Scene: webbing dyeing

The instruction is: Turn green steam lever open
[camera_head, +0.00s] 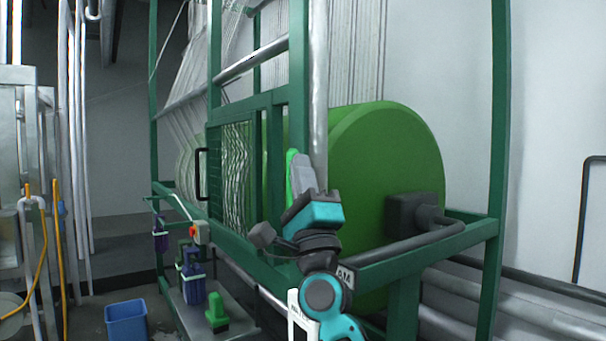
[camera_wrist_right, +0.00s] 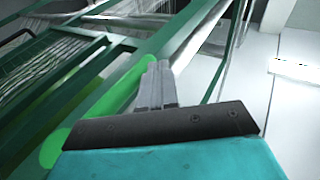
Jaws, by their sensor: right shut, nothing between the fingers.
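The bright green steam lever (camera_head: 291,172) stands roughly upright in the head view, just left of my right gripper's fingers and partly hidden by them. In the right wrist view the lever (camera_wrist_right: 125,88) runs diagonally behind and left of the fingers, with a round green end at lower left. My right gripper (camera_head: 300,160) is shut and empty, its grey fingers pointing up close beside the lever. The fingers (camera_wrist_right: 158,68) are together in the wrist view too. I cannot tell whether they touch the lever. My left gripper is not in view.
A dark green machine frame (camera_head: 499,120) surrounds a large green drum (camera_head: 390,165). A grey pipe (camera_head: 319,90) rises just behind the fingers. Bottles (camera_head: 193,283) and a green object (camera_head: 216,313) stand on a low shelf. A blue bin (camera_head: 127,322) is on the floor.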

